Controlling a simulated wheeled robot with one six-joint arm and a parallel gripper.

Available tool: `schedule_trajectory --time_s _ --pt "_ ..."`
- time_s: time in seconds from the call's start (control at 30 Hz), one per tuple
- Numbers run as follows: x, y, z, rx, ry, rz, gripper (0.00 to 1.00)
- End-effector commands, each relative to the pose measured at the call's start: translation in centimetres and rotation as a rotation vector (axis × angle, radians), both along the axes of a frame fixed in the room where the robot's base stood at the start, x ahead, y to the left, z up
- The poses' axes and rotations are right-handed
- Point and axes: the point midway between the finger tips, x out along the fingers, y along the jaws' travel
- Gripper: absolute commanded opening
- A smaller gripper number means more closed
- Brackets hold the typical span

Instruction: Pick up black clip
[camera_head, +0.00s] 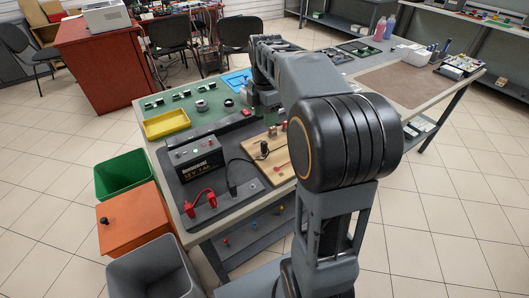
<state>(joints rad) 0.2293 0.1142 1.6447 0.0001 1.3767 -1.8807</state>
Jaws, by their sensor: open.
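A black clip (232,190) is on the dark mat, right of the red clips (201,204), and a black cable runs from it. Another small black piece (264,148) stands on the wooden board (276,178); I cannot tell whether it is also a clip. A black battery (194,160) stands on the mat, left of the board. My gripper (262,98) is small and dark at the far end of my arm, beyond the board and apart from the black clip. It is open, though its fingers are hard to make out and partly hidden by my arm.
A yellow tray (166,124) and several small parts lie on the green mat behind. Green (122,174), orange (132,226) and grey bins (150,272) stand along the bench's left side. My large arm joint hides part of the bench right of the board.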

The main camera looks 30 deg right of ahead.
Motion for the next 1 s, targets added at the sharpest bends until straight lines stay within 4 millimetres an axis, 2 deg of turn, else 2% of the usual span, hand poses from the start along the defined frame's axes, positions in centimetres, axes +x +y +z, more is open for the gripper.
schedule_trajectory --time_s 0.4,0.73,1.0 --pt "0.2 -0.3 -7.0 0.002 0.009 0.035 0.47" --pt "0.3 -0.2 -9.1 0.001 0.007 0.034 0.47" --pt "0.3 0.2 -12.6 0.002 0.009 0.033 0.47"
